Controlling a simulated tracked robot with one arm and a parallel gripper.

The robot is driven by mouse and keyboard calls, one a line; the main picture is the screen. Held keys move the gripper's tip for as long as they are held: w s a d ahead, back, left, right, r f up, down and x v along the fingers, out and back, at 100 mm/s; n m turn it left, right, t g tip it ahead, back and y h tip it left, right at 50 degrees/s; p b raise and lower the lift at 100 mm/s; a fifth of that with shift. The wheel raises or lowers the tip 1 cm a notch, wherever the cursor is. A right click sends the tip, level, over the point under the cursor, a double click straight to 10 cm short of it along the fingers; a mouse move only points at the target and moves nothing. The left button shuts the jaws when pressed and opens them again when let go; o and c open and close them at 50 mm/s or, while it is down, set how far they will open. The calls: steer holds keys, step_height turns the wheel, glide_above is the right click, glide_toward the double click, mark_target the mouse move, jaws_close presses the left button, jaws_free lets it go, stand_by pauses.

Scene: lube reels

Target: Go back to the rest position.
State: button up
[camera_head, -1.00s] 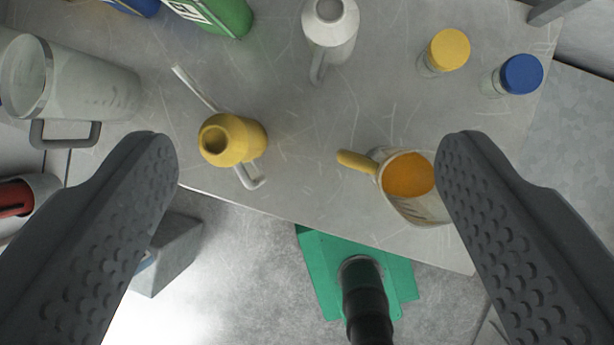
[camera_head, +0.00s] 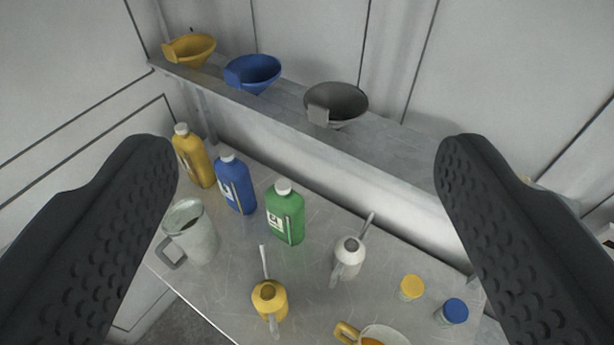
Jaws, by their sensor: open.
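My gripper (camera_head: 306,165) is open and empty, its two dark dimpled fingers wide apart at the left and right of the view. It hangs above and in front of the workbench (camera_head: 310,273), touching nothing that I can see.
The bench holds yellow (camera_head: 193,158), blue (camera_head: 235,186) and green bottles (camera_head: 286,214), a clear jug (camera_head: 190,235), yellow (camera_head: 269,299) and white oil cans (camera_head: 347,258), two capped jars (camera_head: 411,289) and a cut-off measuring cup (camera_head: 380,335). Yellow (camera_head: 190,50), blue (camera_head: 253,73) and grey funnels (camera_head: 336,103) stand on the shelf (camera_head: 285,123) behind.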

step_height(320, 180, down, 10)
steer(key=b, duration=0.9)
steer(key=shift+r, duration=0.2)
stand_by(3.5)
